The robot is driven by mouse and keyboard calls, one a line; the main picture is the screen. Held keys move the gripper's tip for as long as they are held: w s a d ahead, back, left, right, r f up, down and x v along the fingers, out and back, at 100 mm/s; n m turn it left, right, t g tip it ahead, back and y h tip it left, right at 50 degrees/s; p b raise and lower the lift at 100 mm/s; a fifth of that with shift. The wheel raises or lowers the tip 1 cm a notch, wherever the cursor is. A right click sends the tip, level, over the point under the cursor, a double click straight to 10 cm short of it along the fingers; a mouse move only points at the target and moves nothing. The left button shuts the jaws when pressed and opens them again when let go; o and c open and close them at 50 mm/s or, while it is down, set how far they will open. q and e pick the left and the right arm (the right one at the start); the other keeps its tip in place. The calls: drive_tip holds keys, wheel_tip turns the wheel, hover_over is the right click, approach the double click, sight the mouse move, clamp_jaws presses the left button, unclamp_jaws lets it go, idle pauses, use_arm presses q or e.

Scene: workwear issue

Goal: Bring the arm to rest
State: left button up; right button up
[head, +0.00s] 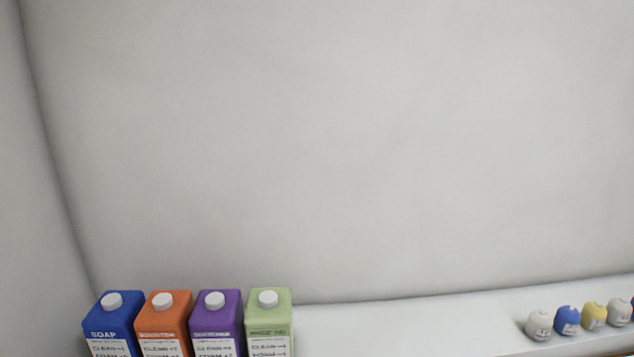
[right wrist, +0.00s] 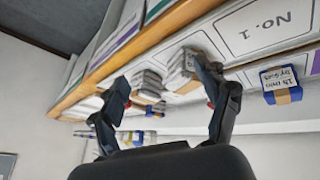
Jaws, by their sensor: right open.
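My right gripper (right wrist: 165,95) shows in the right wrist view with its two dark fingers spread apart and nothing between them. Behind the fingers is a shelf with a wooden front edge (right wrist: 165,42), seen at a tilt. Neither arm shows in the head view, and my left gripper is in neither view.
The head view shows blue (head: 112,318), orange (head: 165,318), purple (head: 216,316) and green (head: 269,314) cartons at lower left. Several small round items (head: 567,319) sit on the white shelf (head: 420,320).

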drive_tip(key=s+a+n+y, duration=0.3)
drive_tip(key=s+n+y, duration=0.25)
drive_tip(key=s, duration=0.35)
wheel_tip(320, 180, down, 30)
drive_tip(key=s+g+b, duration=0.1)
drive_tip(key=g+b, duration=0.1)
drive_tip(key=b, duration=0.3)
drive_tip(key=s+d+f+b, duration=0.1)
drive_tip(key=s+f+b, duration=0.1)
drive_tip(key=s+f, duration=0.6)
drive_tip(key=s+d+f+n+g+b, duration=0.1)
drive_tip(key=s+f+b, duration=0.2)
drive_tip(key=s+f, duration=0.6)
wheel_tip(320, 180, down, 5)
drive_tip(key=shift+s+d+r+h, duration=0.15)
drive_tip(key=shift+s+d+h, duration=0.05)
drive_tip(key=shift+d+h, duration=0.25)
